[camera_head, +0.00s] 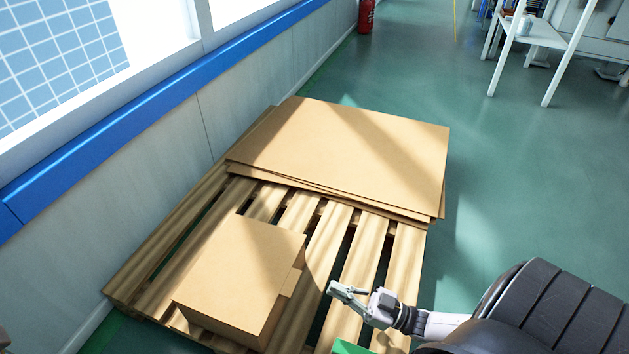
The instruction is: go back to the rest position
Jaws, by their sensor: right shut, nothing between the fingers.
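My right gripper (339,290) is in the head view at the lower middle, above the near right part of a wooden pallet (325,238). It is shut and holds nothing. A closed cardboard box (240,275) sits on the near left part of the pallet, to the left of the gripper and apart from it in the picture. A stack of flat cardboard sheets (350,150) lies on the far part of the pallet. My left gripper is not in the frame.
A wall with a blue rail (130,115) runs along the left, beside the pallet. A white shelf frame (532,40) stands at the back right and a red extinguisher (366,15) at the back. The green floor (510,170) right of the pallet is clear. A green object (350,347) shows at the bottom edge.

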